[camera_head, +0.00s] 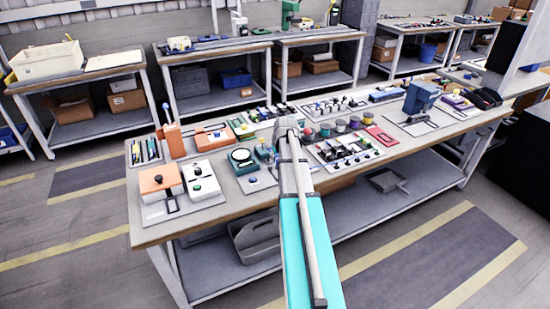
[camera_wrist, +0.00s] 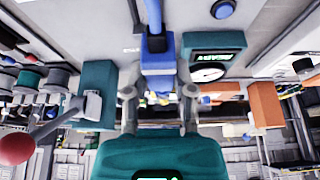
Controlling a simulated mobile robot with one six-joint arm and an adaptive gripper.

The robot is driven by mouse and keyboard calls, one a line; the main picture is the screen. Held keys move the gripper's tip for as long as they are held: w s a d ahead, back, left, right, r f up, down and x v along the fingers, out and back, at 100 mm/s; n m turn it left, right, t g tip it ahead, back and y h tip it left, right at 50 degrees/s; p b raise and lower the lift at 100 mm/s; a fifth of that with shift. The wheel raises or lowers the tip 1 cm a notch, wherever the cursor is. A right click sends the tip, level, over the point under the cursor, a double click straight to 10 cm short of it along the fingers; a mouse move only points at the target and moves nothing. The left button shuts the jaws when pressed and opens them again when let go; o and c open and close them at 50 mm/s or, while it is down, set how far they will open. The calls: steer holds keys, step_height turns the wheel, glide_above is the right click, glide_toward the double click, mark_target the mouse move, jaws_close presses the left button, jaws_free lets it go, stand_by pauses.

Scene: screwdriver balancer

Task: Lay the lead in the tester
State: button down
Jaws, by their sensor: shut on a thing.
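A teal device with a round white dial and a lit READY display, likely the tester (camera_wrist: 222,65), is just right of the held piece. The head view shows a teal dial device (camera_head: 242,158) on the bench, left of my arm. My arm hides the fingers and the held piece there. I cannot tell whether the piece touches anything.
The bench (camera_head: 222,210) is crowded. A red-knobbed lever (camera_wrist: 18,148) and a teal block (camera_wrist: 97,92) are left in the wrist view. A blue machine (camera_head: 421,97) stands at right.

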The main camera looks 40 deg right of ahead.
steer(key=w+d, duration=0.1)
steer(key=w+d+f, duration=0.1)
steer(key=shift+w+d, duration=0.25)
steer(key=shift+w, duration=0.15)
steer(key=shift+f+b, duration=0.15)
steer(key=shift+b, duration=0.25)
step_height(320, 180, down, 7)
steer(key=b, duration=0.7)
steer(key=shift+s+a+f, duration=0.1)
stand_by(0.5)
steer(key=shift+g, duration=0.5)
steer(key=shift+f, duration=0.15)
steer(key=shift+g+p, duration=0.3)
steer(key=shift+p, duration=0.05)
